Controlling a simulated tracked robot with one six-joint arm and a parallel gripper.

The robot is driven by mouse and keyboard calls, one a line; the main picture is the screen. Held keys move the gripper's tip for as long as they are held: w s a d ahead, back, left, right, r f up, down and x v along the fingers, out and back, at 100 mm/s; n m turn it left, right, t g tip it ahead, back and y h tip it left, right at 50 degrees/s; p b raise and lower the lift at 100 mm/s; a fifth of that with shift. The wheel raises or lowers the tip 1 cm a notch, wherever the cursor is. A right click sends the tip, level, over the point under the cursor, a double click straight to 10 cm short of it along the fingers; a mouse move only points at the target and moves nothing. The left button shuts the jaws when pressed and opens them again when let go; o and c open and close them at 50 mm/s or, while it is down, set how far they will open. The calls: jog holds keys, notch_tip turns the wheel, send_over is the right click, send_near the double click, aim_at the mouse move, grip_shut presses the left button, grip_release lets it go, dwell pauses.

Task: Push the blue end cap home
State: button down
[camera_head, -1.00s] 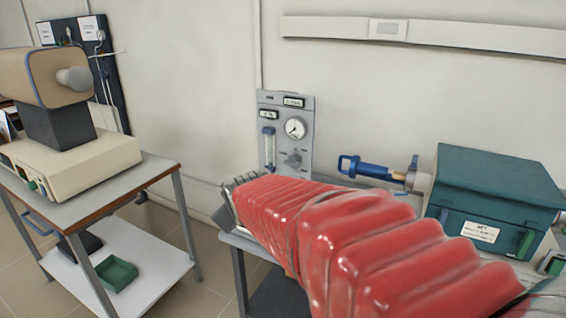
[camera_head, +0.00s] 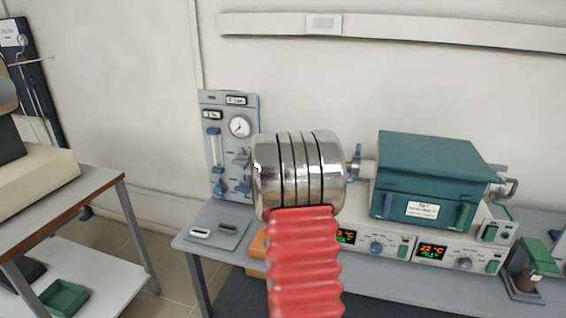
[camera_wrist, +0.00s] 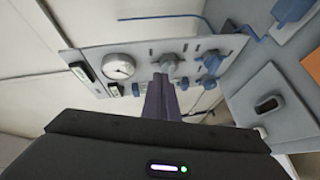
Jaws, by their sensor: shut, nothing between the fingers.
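The teal tube furnace (camera_head: 430,170) stands on its control base in the head view. A blue clamp-like piece (camera_head: 357,152) shows at its left tube end. The blue end cap is not visible in the head view; my metal wrist (camera_head: 298,170) covers the area left of that piece. In the wrist view my gripper (camera_wrist: 163,90) is shut and empty, its fingers in front of the grey gas panel (camera_wrist: 140,62). A blue part (camera_wrist: 290,10) is at the top right edge of that view, apart from the fingers; I cannot tell whether it is the cap.
The gas panel (camera_head: 228,145) with its gauge stands at the back left of the bench (camera_head: 260,275). An orange block (camera_head: 257,243) is partly behind my arm. A green-topped stand (camera_head: 540,255) is at the right. A cart (camera_head: 95,190) stands at the left, with floor between.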

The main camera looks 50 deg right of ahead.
jog(key=s+d+f+n+t+h, duration=0.1)
jog(key=s+d+f, duration=0.2)
jog(key=d, duration=0.5)
jog(key=shift+d+f+n+h, duration=0.3)
jog(key=shift+f+n, duration=0.1)
jog(key=shift+f, duration=0.35)
jog(key=x, duration=1)
jog(key=s+d, duration=0.2)
jog(key=s, duration=0.1)
jog(key=shift+s, duration=0.25)
